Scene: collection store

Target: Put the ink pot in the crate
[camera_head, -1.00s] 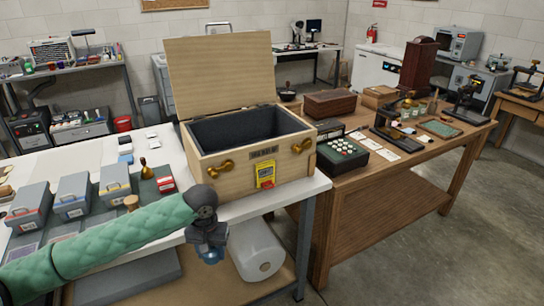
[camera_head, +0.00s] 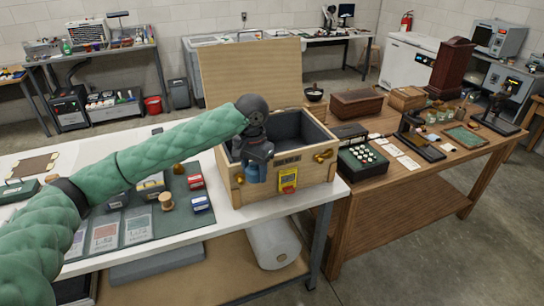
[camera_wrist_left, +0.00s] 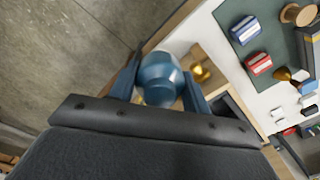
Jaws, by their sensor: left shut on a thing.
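The ink pot is a glossy blue rounded pot (camera_wrist_left: 159,75) between the fingers of my left gripper (camera_wrist_left: 163,90) in the wrist view. In the head view my left gripper (camera_head: 252,173) is shut on it and hangs in front of the crate's front wall; the pot is mostly hidden there. The crate (camera_head: 308,171) is pale wood with a dark lining, brass handles and a yellow label. Its lid (camera_head: 252,72) stands open at the back. My right gripper is not in view.
The crate stands at the right end of a white table (camera_head: 235,216). A green mat with small boxes and a wooden spool (camera_head: 166,201) lies left of it. A brown wooden table (camera_head: 420,170) with a keyed machine (camera_head: 362,158) adjoins on the right.

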